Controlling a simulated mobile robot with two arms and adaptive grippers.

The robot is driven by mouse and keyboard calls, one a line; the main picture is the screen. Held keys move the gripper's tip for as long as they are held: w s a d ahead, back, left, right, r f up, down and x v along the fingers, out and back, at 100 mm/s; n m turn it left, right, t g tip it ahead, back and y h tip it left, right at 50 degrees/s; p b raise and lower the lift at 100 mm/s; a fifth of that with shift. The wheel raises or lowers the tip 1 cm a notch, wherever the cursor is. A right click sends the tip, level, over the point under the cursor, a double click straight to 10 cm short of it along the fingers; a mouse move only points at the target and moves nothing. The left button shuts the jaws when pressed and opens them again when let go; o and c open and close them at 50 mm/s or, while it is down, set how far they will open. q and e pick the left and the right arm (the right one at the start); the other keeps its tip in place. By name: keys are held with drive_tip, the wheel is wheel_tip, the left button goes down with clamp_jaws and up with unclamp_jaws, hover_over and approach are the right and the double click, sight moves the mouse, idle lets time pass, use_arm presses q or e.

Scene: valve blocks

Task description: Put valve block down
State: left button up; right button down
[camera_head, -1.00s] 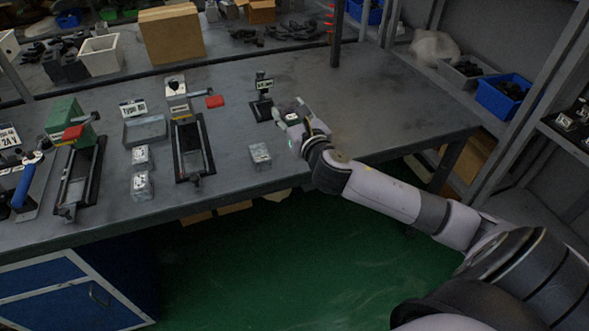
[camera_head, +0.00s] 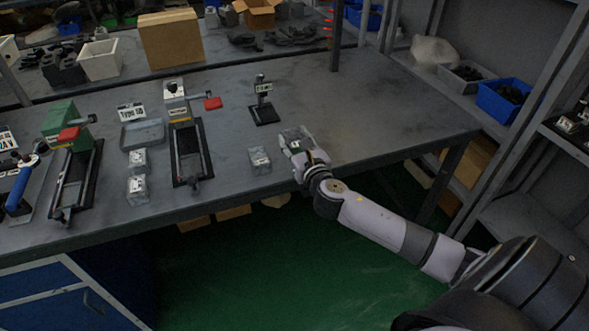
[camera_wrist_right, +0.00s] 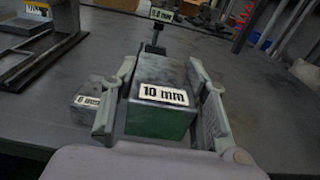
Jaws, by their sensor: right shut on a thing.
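My right gripper (camera_head: 294,140) is near the front edge of the workbench (camera_head: 390,100). It is shut on a grey metal valve block (camera_wrist_right: 160,112) with a white "10 mm" label, one finger on each side in the right wrist view. I cannot tell whether the held block touches the bench. A second, smaller-looking labelled block (camera_head: 260,160) stands on the bench just left of the gripper; it also shows in the wrist view (camera_wrist_right: 84,114). My left gripper is not in view.
Two more blocks (camera_head: 137,160) (camera_head: 138,189) stand further left, near a grey tray (camera_head: 143,134) and a clamp fixture (camera_head: 187,151). A green fixture (camera_head: 62,120) is at far left. The bench right of the gauge stand is clear.

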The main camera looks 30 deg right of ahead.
wheel_tip(320, 180, down, 9)
drive_tip(key=shift+r+b, duration=0.1)
drive_tip(key=shift+b, duration=1)
drive_tip(key=c, duration=0.9)
unclamp_jaws()
drive_tip(key=shift+f, duration=0.2)
drive_tip(key=shift+c, duration=0.2)
drive_tip(key=shift+f+b, duration=0.15)
drive_tip(key=shift+b, duration=0.3)
drive_tip(key=r+v, duration=0.1)
drive_tip(key=v, duration=1.6)
drive_tip(key=shift+s+b, duration=0.2)
drive_tip(key=shift+b, duration=0.15)
